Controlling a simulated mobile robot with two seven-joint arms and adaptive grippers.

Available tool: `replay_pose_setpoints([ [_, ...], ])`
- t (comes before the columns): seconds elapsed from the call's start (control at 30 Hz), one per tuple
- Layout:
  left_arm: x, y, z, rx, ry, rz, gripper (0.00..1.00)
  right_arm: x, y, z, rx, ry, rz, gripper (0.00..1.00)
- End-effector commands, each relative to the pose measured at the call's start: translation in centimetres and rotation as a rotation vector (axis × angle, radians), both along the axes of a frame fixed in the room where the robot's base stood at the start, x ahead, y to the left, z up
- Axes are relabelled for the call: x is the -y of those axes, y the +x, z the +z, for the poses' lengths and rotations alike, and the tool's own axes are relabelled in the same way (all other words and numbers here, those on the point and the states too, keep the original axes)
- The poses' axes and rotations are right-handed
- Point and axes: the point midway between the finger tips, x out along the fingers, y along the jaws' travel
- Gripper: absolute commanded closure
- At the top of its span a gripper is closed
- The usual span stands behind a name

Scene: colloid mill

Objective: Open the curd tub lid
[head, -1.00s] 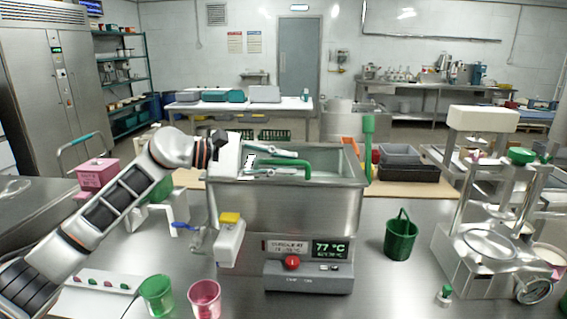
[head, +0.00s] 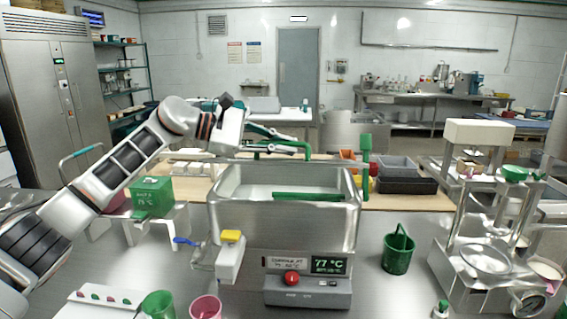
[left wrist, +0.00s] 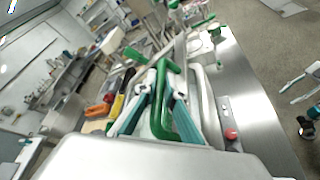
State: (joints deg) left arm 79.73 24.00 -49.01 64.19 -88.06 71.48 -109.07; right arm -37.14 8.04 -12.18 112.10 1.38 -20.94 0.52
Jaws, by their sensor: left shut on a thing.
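The steel tub (head: 285,225) stands in the middle of the head view, with a readout of 77 °C on its front. A whitish surface shows inside its rim. My left gripper (head: 292,146) is over the tub's far side, shut on a green handle (head: 262,150). In the left wrist view the bent green handle (left wrist: 163,85) runs between the teal fingers of my left gripper (left wrist: 158,92). A green bar (head: 310,196) shows inside the tub's front part. I cannot clearly make out the lid's edges. My right gripper is not in view.
A green upright handle (head: 366,150) stands at the tub's right rear. A green box (head: 152,194) is on a stand at left. Cups are at front left.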

Motion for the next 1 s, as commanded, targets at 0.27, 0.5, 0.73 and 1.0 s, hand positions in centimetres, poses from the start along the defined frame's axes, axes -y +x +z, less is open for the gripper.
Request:
replay_pose_setpoints([
  [0.27, 0.1, 2.3, 4.4, 0.004, -0.003, -0.001, 1.0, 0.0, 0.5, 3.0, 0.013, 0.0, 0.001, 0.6],
  [0.5, 0.1, 3.8, 6.1, 0.004, -0.004, -0.001, 1.0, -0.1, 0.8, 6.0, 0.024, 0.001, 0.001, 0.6],
  [0.73, 0.1, 4.6, 6.7, 0.004, -0.005, -0.002, 1.0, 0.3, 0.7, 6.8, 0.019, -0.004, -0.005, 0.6],
  [1.0, 0.1, 4.8, 6.8, 0.005, -0.006, -0.005, 1.0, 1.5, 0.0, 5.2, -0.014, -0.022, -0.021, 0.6],
])
